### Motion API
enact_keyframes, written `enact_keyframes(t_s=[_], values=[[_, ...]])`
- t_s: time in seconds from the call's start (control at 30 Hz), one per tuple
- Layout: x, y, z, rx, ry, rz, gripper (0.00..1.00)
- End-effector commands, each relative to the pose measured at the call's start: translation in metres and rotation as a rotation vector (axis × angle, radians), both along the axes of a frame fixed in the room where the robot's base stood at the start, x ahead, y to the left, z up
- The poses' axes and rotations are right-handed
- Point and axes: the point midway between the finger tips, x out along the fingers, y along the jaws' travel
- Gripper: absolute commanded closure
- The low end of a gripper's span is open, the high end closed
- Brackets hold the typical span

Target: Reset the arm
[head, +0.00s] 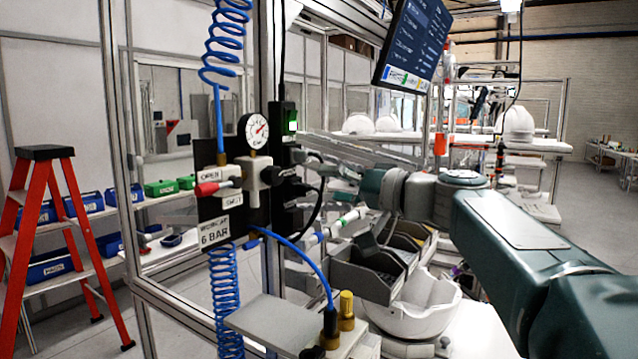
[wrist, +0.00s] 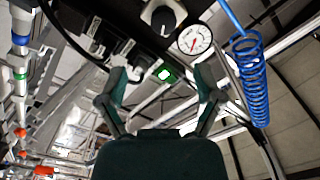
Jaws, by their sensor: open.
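My gripper (wrist: 161,76) is open in the wrist view, its two dark green fingers spread with nothing between them. A green-lit switch (wrist: 163,73) shows in the gap between the fingertips, beyond them; I cannot tell how far. In the head view my arm reaches from the lower right towards the black valve panel (head: 232,190), with its wrist just right of it. The lit switch also shows in the head view (head: 292,126), above the panel's right side.
A pressure gauge (head: 254,130), a red-handled valve (head: 215,187) and coiled blue hoses (head: 226,300) are on the frame beside my wrist. Below my arm are grey bins (head: 365,280) and a white helmet shell (head: 415,308). A monitor (head: 413,45) hangs above. A red ladder (head: 85,210) stands left.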

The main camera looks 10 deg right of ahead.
Motion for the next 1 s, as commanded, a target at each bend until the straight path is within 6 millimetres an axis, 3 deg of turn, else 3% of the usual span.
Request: enact_keyframes(t_s=[0.27, 0.37, 0.47, 0.67, 0.87, 1.0], values=[[-0.001, 0.0, -0.001, -0.004, 0.003, -0.001, 0.16], [-0.011, 0.005, -0.014, -0.044, 0.042, -0.003, 0.16], [-0.035, 0.013, -0.045, -0.14, 0.133, -0.016, 0.16], [-0.1, 0.015, -0.129, -0.392, 0.338, -0.072, 0.16], [-0.168, -0.004, -0.209, -0.652, 0.488, -0.155, 0.16], [-0.214, -0.028, -0.26, -0.837, 0.552, -0.226, 0.16]])
